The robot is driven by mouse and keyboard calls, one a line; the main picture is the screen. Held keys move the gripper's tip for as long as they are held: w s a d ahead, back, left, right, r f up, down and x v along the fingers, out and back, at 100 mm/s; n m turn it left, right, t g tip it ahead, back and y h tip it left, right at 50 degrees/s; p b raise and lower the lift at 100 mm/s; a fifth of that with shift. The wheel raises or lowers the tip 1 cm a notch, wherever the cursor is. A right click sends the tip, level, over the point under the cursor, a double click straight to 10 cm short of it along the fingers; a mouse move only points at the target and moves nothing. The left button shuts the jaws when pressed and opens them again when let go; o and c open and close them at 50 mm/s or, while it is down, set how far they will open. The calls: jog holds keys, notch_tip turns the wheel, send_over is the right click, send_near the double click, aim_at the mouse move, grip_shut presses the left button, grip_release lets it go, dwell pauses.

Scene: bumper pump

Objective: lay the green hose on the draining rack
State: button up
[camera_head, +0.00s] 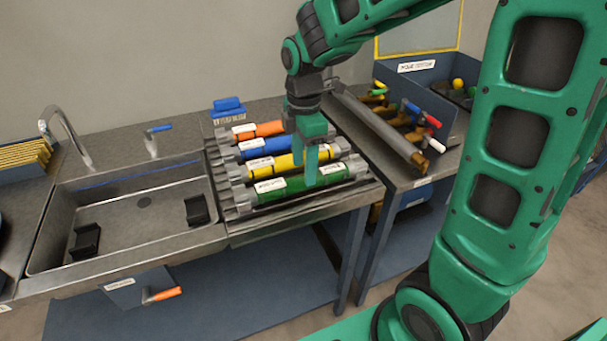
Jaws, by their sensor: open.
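The green hose (288,191), with a white label, lies across the front of the draining rack (233,214), in the row nearest the front edge. Grey fittings show at its ends. My gripper (318,170) points down over the right half of the green hose. Its jaws are open, with the fingertips at or just above the hose; I cannot tell whether they touch it. The fingers hide a small part of the green hose and of the yellow hose (288,163) behind it.
A blue hose (266,148) and an orange hose (268,129) lie farther back on the rack. The sink (145,205) is to the left, holding two black blocks. At right, a long grey bar (380,128) and several colored-handled valves stand near a blue bin (437,100).

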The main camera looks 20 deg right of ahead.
notch_tip(320, 180, up, 8)
jog(key=shift+f, duration=0.15)
jog(key=s+d+f+m, duration=0.2)
jog(key=s+d+m, duration=0.7)
jog(key=s+m, duration=0.2)
jog(key=s+d+f+m, duration=0.3)
jog(key=s+d+m, duration=0.5)
jog(key=s+m, duration=0.4)
jog(key=shift+s+d+m, duration=0.15)
jog(key=shift+d+m, duration=0.2)
jog(key=shift+m, duration=0.35)
